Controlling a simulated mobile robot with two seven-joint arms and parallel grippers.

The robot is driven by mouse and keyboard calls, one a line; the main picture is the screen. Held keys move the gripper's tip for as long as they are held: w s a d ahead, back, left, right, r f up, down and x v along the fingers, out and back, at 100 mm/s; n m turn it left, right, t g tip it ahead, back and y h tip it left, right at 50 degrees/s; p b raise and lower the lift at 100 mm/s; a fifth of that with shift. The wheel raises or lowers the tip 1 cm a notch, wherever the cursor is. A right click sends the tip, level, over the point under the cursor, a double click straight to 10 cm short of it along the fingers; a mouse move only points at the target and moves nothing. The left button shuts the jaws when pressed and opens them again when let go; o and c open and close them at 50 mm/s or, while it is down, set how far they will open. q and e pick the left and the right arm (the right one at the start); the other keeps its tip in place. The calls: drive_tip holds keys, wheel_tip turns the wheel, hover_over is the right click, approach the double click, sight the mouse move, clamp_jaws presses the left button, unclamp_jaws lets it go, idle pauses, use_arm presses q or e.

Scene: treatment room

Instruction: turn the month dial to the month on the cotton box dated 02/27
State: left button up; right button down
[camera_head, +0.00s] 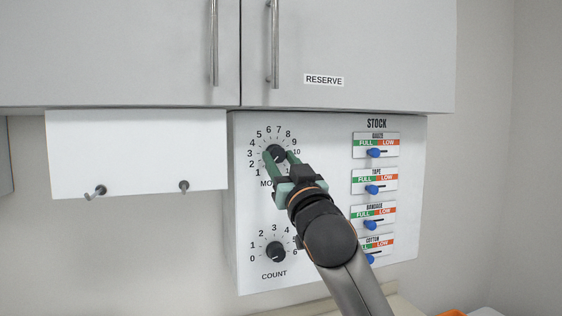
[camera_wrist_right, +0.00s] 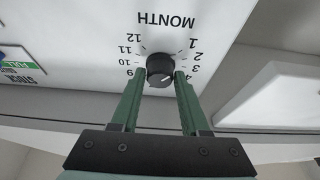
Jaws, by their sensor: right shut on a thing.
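The black month dial (camera_head: 277,151) is on the white wall panel, ringed by numbers; its label is partly covered by my gripper. The dial (camera_wrist_right: 160,68) also shows in the right wrist view, under the word MONTH. My right gripper (camera_head: 278,158) is shut on it, with one green finger on each side. No dated cotton box is in view. My left gripper is not in view.
A black COUNT dial (camera_head: 276,251) sits below on the same panel (camera_head: 330,138). Several blue sliders, such as the gauze one (camera_head: 374,153), line its right side. Grey cabinets (camera_head: 345,50) hang above. A white board (camera_head: 135,150) with two hooks is at left.

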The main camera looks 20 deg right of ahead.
drive_tip(key=m, duration=0.1)
drive_tip(key=m+h, duration=0.1)
drive_tip(key=m, duration=0.1)
drive_tip(key=shift+a+h+b, duration=0.2)
drive_tip(key=shift+h+b, duration=0.1)
drive_tip(key=shift+b, duration=0.05)
drive_tip(key=shift+m+g+h, duration=0.3)
drive_tip(key=shift+m+h, duration=0.8)
drive_tip(key=shift+m, duration=1.1)
drive_tip(key=shift+c, duration=2)
unclamp_jaws()
drive_tip(key=shift+s, duration=0.1)
